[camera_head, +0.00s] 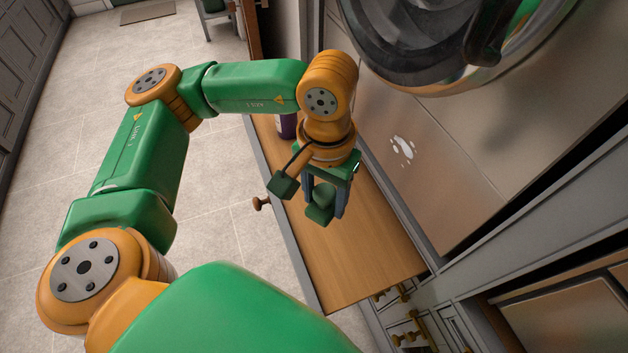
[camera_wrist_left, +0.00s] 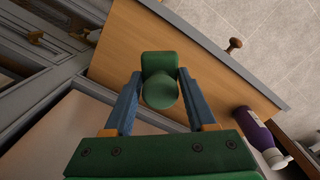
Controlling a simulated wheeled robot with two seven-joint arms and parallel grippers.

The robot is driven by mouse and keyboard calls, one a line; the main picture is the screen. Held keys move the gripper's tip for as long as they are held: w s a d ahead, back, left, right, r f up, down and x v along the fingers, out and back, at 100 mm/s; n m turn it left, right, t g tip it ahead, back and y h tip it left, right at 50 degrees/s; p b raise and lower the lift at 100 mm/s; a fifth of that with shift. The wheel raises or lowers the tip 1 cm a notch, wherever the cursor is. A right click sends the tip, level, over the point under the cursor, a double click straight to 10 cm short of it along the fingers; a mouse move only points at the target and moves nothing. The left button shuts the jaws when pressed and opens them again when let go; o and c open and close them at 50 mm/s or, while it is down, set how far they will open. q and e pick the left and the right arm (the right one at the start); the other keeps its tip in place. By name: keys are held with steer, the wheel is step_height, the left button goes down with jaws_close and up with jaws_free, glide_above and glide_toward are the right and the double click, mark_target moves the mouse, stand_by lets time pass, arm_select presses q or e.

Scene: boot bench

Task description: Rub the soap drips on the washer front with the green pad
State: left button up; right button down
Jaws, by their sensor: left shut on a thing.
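White soap drips (camera_head: 402,149) mark the washer front (camera_head: 440,170), below the round door, in the head view. My left gripper (camera_head: 326,210) is to the left of the drips, apart from the washer front. It is shut on the green pad (camera_head: 320,207), which has a rounded knob. In the left wrist view the green pad (camera_wrist_left: 160,82) sits between the blue fingers of my left gripper (camera_wrist_left: 155,95), above the wooden top. The pad's rubbing face is hard to make out. My right gripper is not in view.
A wooden bench top or drawer (camera_head: 365,255) lies under the gripper. A purple bottle with a white cap (camera_wrist_left: 256,132) stands on it, partly hidden behind my arm in the head view. The round washer door (camera_head: 440,45) juts out above the drips. Tiled floor (camera_head: 225,185) is clear at left.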

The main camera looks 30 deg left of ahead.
arm_select(q)
steer(key=w+d+f+n+t+h+b, duration=0.1)
steer(key=w+d+f+n+h+b, duration=0.2)
steer(key=d+h+b, duration=0.4)
steer(key=w+a+n+t+h+b, duration=0.45)
steer(key=w+a+n+t, duration=0.45)
steer(key=a+t, duration=0.3)
steer(key=shift+n+t+y, duration=0.4)
steer(key=shift+t+y, duration=0.05)
steer(key=shift+t, duration=0.15)
steer(key=p+x, duration=0.2)
steer(key=r+p+x, duration=0.1)
steer(key=p+x, duration=0.2)
steer(key=shift+w+d+r+p, duration=0.1)
steer(key=shift+w+d+p, duration=0.05)
steer(key=shift+w+p, duration=0.2)
steer(key=shift+w+d, duration=0.25)
steer(key=shift+w+d+f, duration=0.15)
steer(key=shift+d+f, duration=0.05)
steer(key=shift+f, duration=0.1)
